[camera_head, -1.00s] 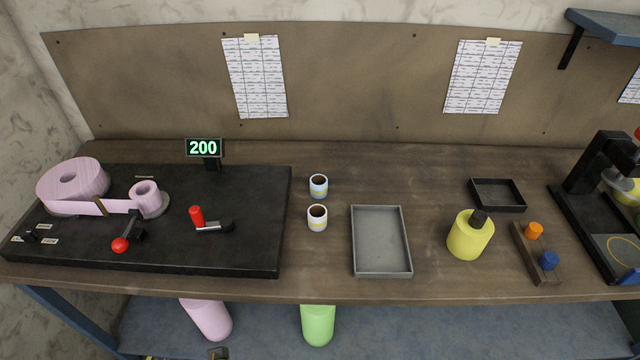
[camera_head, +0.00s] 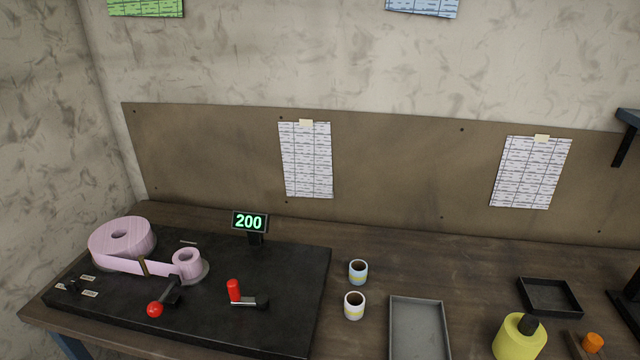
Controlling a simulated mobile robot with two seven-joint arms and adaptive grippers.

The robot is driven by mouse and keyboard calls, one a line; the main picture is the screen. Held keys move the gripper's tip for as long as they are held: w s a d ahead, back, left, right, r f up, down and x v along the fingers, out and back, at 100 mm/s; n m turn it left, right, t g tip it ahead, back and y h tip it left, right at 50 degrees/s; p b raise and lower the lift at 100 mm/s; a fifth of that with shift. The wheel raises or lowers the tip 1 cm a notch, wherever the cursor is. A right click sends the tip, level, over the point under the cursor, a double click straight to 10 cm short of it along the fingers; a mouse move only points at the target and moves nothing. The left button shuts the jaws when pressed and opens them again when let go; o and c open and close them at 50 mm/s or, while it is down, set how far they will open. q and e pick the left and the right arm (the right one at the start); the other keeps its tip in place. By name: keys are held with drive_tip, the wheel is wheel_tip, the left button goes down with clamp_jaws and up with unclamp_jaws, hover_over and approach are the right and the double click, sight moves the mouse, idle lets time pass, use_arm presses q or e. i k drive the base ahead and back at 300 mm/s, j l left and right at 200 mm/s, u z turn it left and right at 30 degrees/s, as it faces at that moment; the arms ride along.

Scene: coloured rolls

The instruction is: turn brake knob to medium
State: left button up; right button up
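The black winding machine (camera_head: 270,330) sits at the left of the bench. A small black knob (camera_head: 72,287) is at its left end, beside small white labels (camera_head: 88,278) too small to read. I take this for the brake knob; its setting cannot be told. A large pink roll (camera_head: 122,238) feeds a strip to a small pink roll (camera_head: 187,262). A red-ball lever (camera_head: 156,308) and a red-handled crank (camera_head: 235,290) stand in front. A display (camera_head: 249,222) reads 200. Neither of my grippers is in view.
Two small cups (camera_head: 356,288) stand right of the machine, then a grey tray (camera_head: 418,330), a yellow bottle (camera_head: 519,338), a black tray (camera_head: 550,296) and an orange piece (camera_head: 592,342). A brown board (camera_head: 400,175) with pinned sheets rises behind the bench.

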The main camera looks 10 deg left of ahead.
sight(72, 284)
drive_tip(key=u, duration=0.35)
drive_tip(key=j+u, duration=0.15)
drive_tip(key=u, duration=0.25)
drive_tip(key=k+j+u, duration=0.1)
drive_tip(key=u, duration=0.25)
